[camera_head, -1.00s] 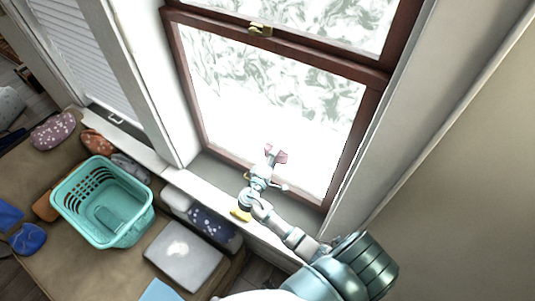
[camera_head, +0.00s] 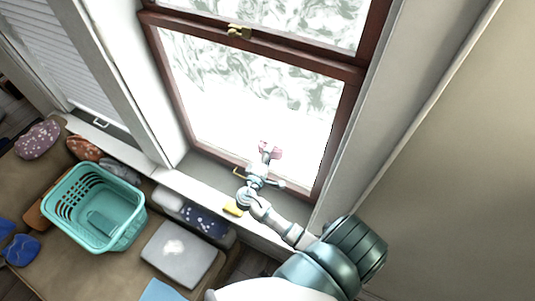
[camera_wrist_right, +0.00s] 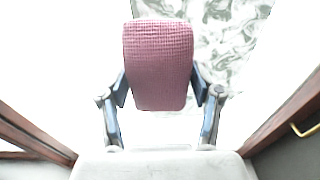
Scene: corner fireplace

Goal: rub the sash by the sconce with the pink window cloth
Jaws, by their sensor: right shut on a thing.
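My right gripper (camera_head: 266,162) is shut on the pink window cloth (camera_head: 270,150), in front of the lower part of a window sash (camera_head: 250,95) with a dark red-brown frame. In the right wrist view the cloth (camera_wrist_right: 158,62) is a waffle-textured pink pad between the two fingers (camera_wrist_right: 161,92). Bright glass with grey-white swirls lies behind it. I cannot tell whether the cloth touches the glass. No sconce shows in these views. My left gripper is not in view.
A yellow item (camera_head: 235,209) lies on the white sill below my right gripper. A turquoise basket (camera_head: 65,215), a grey box (camera_head: 180,254) and several cushions, one being pink-spotted (camera_head: 38,139), rest on the brown bench at left. A brass latch (camera_head: 239,31) sits on the sash's middle rail. A bare wall is at right.

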